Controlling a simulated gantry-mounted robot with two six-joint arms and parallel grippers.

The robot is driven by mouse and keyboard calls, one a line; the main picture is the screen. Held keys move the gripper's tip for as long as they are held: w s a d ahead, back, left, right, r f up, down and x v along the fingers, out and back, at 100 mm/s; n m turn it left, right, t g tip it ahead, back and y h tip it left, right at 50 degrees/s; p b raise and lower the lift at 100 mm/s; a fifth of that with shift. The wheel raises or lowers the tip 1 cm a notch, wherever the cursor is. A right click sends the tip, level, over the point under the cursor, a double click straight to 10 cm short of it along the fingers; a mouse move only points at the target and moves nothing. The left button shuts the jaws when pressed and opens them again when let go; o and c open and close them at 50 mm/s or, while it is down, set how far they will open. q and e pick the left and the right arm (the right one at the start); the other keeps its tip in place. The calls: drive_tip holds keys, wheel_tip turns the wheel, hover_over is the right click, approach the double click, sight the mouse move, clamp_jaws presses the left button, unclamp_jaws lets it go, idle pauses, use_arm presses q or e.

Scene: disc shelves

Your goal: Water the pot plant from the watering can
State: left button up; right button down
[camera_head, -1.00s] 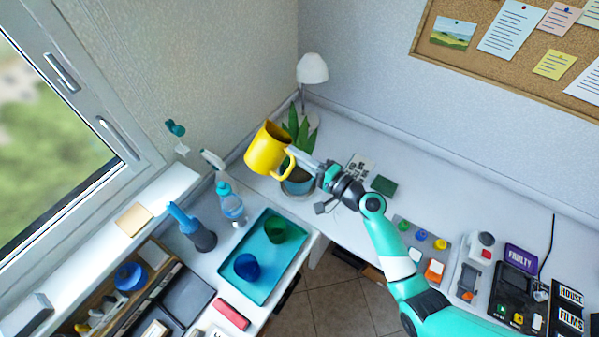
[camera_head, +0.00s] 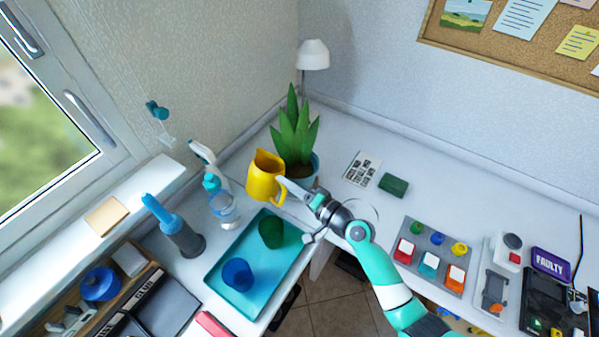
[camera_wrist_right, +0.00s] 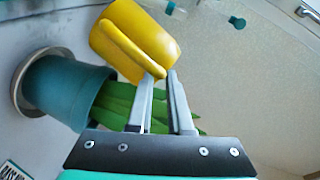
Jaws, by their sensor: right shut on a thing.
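The yellow watering can (camera_head: 264,176) is near the desk corner, close to upright, just left of the plant. My right gripper (camera_head: 284,184) is shut on its handle. In the right wrist view the can (camera_wrist_right: 125,35) shows beyond the fingertips of the gripper (camera_wrist_right: 160,82). The pot plant (camera_head: 296,130) has long green leaves and stands in a teal pot (camera_head: 314,166). The wrist view shows the pot (camera_wrist_right: 68,92) on a saucer (camera_wrist_right: 22,85), with leaves partly hidden behind my fingers. I cannot tell whether the can touches the desk. My left gripper is not in view.
A spray bottle (camera_head: 222,204) stands left of the can. A teal tray (camera_head: 262,292) holds a green cup (camera_head: 271,230) and a blue cup (camera_head: 238,274). A white lamp (camera_head: 313,56) stands behind the plant. A dark green block (camera_head: 394,186) lies to the right.

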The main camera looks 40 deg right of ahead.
sight(277, 204)
drive_tip(key=a+n+p, duration=0.2)
drive_tip(key=a+p, duration=0.1)
drive_tip(key=p, duration=0.1)
drive_tip(key=shift+w+a+r+n+g+h, duration=0.1)
drive_tip(key=shift+w+r+n+g+h, duration=0.15)
drive_tip(key=shift+n+g+h, duration=0.15)
drive_tip(key=shift+a+n+p, duration=0.2)
drive_tip(key=shift+n+p, duration=0.1)
drive_tip(key=shift+p, duration=0.25)
drive_tip(key=shift+a+f, duration=0.1)
drive_tip(key=shift+f, duration=0.05)
idle(1.7)
